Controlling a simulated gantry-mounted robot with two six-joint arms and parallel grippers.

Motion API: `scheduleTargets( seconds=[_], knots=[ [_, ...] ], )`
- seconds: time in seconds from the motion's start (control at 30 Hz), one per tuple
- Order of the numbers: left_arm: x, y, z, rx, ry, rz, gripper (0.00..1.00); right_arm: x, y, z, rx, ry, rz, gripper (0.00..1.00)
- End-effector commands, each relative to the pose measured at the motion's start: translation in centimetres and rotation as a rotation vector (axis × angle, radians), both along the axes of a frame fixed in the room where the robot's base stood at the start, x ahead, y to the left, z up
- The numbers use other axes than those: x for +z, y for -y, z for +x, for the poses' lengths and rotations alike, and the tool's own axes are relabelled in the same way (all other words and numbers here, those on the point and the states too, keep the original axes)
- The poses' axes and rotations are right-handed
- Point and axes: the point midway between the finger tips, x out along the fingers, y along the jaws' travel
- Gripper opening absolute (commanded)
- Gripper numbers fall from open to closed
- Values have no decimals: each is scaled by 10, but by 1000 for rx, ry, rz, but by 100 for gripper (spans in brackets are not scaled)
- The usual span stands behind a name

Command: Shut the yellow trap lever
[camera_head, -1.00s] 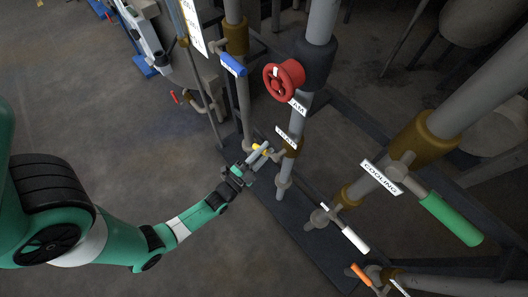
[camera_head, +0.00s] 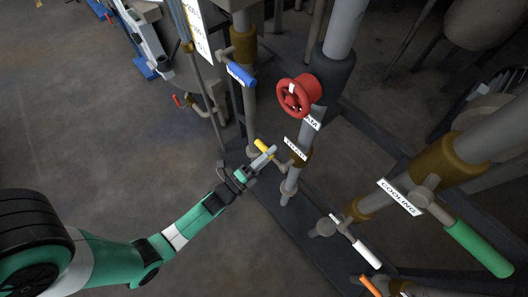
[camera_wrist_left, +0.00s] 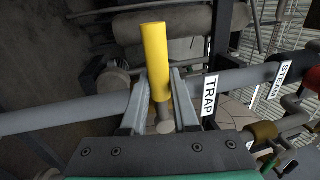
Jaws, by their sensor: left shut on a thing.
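The yellow trap lever (camera_head: 263,147) sits on a low valve beside the white TRAP label (camera_head: 296,149). In the head view its yellow handle points up and left from the pipe. In the left wrist view the yellow handle (camera_wrist_left: 155,55) stands between the two grey fingers, and the TRAP label (camera_wrist_left: 209,95) is just to the right. My left gripper (camera_head: 266,154) is shut on this lever. The fingers partly cover the lever in the head view. My right gripper is not in view.
A red handwheel (camera_head: 297,96) is above right of the lever, and a blue handle (camera_head: 241,75) above left. White (camera_head: 367,254), orange (camera_head: 370,285) and green (camera_head: 478,248) handles are to the right. Pipes stand close by. The floor at left is open.

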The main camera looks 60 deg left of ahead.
Motion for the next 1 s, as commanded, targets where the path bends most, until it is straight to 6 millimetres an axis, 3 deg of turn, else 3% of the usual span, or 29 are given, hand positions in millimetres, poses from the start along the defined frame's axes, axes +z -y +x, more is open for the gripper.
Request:
scheduleTargets(
  seconds=[0.37,0.4,0.53,0.83,1.0],
  knots=[
    [3,1,1,-3,7,6,0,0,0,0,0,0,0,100],
    [3,1,1,-3,7,6,35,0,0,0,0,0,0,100],
    [3,1,1,-2,5,4,58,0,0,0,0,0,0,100],
    [1,1,-1,-3,3,2,58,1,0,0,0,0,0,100],
    [-2,3,-20,-1,-2,1,58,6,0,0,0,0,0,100]
  ],
)
